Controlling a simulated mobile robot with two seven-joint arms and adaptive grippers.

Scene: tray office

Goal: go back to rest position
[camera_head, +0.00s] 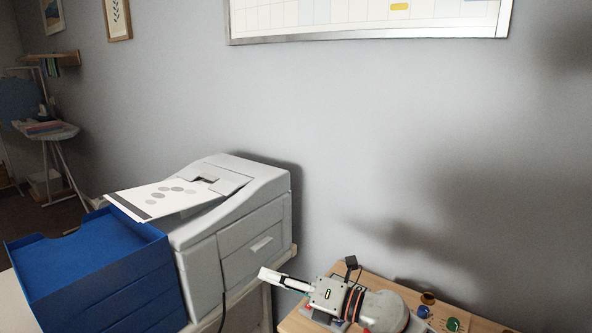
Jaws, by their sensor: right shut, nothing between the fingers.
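My right gripper (272,276) shows at the bottom centre in the head view, with its fingers pointing left. It is shut and holds nothing. It is over the left end of a wooden surface (292,322), to the right of the printer. The forearm behind it is cut off by the lower edge of the picture. My left gripper is not in view.
A grey printer (240,215) with a printed sheet (160,198) on top stands left of the gripper. A blue tray stack (95,262) stands beside it. Small coloured items, including a green knob (453,324), are right of my arm. A framed board (370,35) hangs above.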

